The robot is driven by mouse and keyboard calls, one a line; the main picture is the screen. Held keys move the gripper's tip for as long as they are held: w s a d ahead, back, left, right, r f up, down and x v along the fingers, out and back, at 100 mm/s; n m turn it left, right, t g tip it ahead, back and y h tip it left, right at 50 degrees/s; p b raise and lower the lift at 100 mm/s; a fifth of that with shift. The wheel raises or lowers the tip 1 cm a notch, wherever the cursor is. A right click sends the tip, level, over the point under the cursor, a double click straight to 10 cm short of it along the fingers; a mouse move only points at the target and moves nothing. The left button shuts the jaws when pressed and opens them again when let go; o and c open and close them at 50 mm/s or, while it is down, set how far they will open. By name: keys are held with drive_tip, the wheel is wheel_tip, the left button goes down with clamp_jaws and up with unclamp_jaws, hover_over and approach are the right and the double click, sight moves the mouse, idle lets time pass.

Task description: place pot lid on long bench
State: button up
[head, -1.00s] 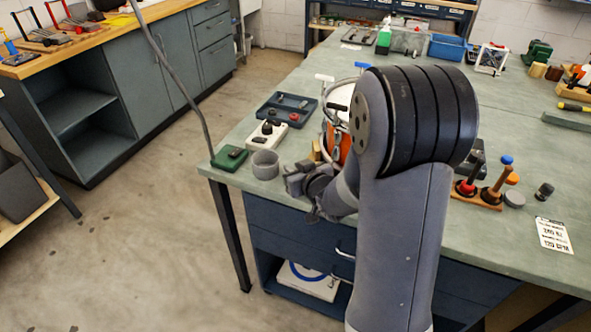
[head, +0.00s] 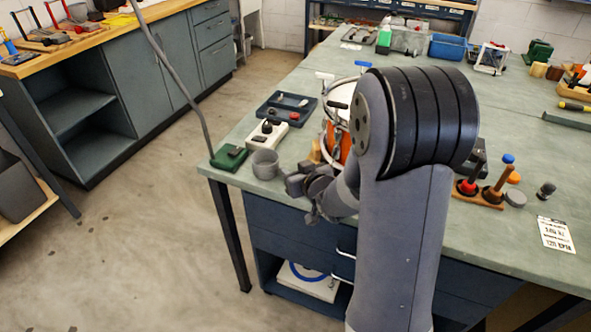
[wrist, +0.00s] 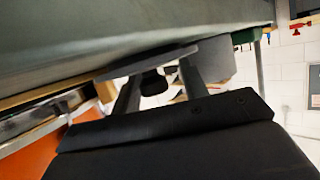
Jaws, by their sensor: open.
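A grey flat disc (wrist: 112,72) with a black knob (wrist: 153,84), which looks like the pot lid, shows in the upside-down wrist view. It appears to lie on the green-topped bench (head: 420,95) near its front left corner, knob up. In the head view my own arm and gripper hide it. My gripper (head: 296,184) is low at the bench's front edge. In the wrist view its open fingers (wrist: 157,76) stand on either side of the knob, with gaps visible. I cannot tell whether the lid touches them. The green-topped bench or the wood-topped bench (head: 75,45) may be the long bench.
A grey cup (head: 264,164), a green box (head: 229,157), a white power strip (head: 268,134) and a dark tray (head: 287,106) stand near my gripper. An orange drum (head: 345,145) is close on the right. Open floor (head: 150,230) lies between the benches.

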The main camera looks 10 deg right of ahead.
drive_tip(key=shift+r+p, duration=0.35)
drive_tip(key=shift+r, duration=0.1)
drive_tip(key=p+v, duration=0.1)
drive_tip(key=v, duration=1.1)
drive_tip(key=shift+f, duration=0.1)
idle(0.5)
